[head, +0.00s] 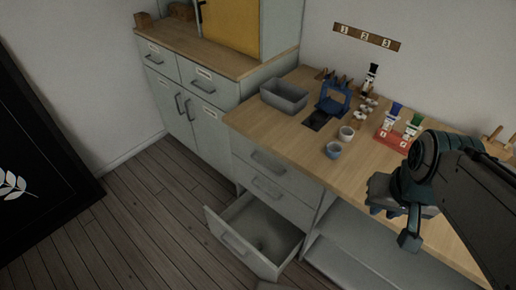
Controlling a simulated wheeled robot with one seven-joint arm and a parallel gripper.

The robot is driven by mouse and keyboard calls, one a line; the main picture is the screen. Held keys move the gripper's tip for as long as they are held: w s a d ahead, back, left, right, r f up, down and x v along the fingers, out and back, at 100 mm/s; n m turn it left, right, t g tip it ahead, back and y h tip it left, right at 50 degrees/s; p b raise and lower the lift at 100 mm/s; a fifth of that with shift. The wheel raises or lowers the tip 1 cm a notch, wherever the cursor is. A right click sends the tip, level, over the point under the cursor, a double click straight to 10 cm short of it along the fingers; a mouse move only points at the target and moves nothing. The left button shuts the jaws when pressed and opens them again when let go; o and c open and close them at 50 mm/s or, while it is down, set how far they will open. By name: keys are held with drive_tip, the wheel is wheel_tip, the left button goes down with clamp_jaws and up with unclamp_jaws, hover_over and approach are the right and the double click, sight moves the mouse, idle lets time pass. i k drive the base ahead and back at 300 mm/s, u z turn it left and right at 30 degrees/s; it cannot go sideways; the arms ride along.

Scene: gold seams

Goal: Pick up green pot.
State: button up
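A small item with a green top and pale lower part (411,126) stands at the right on the red stand, beside a similar one with a blue top (393,114). It is the only clearly green thing I see; it is too small to tell whether it is a pot. My gripper (392,222) hangs at the right, in front of and below the stand in the picture, near the worktop's front edge. Its fingers look apart, with nothing seen between them. It does not touch the green item.
The wooden worktop (270,125) holds two small cups, one pale (346,133) and one blue-grey (333,150), a blue device (334,98), a grey bin (284,96) and a dark-topped bottle (371,77). An open, seemingly empty drawer (236,247) juts out below.

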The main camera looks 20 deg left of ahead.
sight(258, 244)
drive_tip(key=u, duration=1.4)
